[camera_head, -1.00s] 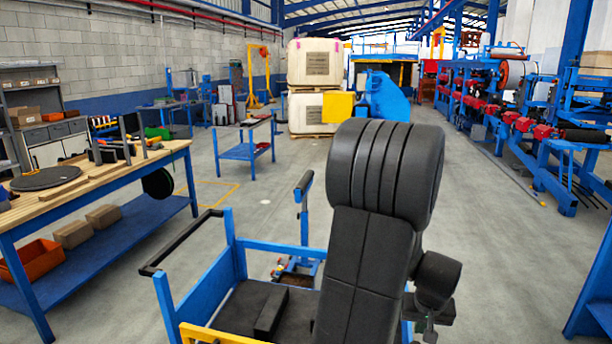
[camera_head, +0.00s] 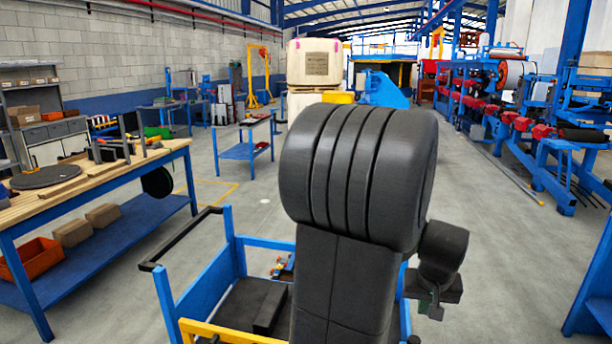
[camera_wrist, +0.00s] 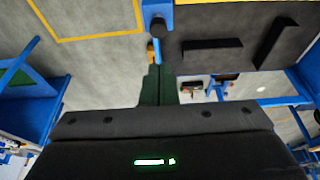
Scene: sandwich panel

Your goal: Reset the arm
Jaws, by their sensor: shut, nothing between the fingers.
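My arm (camera_head: 360,170) stands raised in the middle of the head view, its thick dark upper part blocking the view behind it. A smaller dark part of my arm (camera_head: 440,255) shows to its right. In the wrist view, my gripper (camera_wrist: 158,72) shows as dark green fingers, close together with nothing between them. Their tips appear close to a blue post (camera_wrist: 157,20) in the picture. I cannot tell whether they touch it.
A blue-legged workbench (camera_head: 95,180) with tools stands at left, an orange bin (camera_head: 35,262) on its lower shelf. A small blue table (camera_head: 243,150) stands farther back. Blue machinery with red parts (camera_head: 520,120) lines the right. Grey floor between them is mostly clear.

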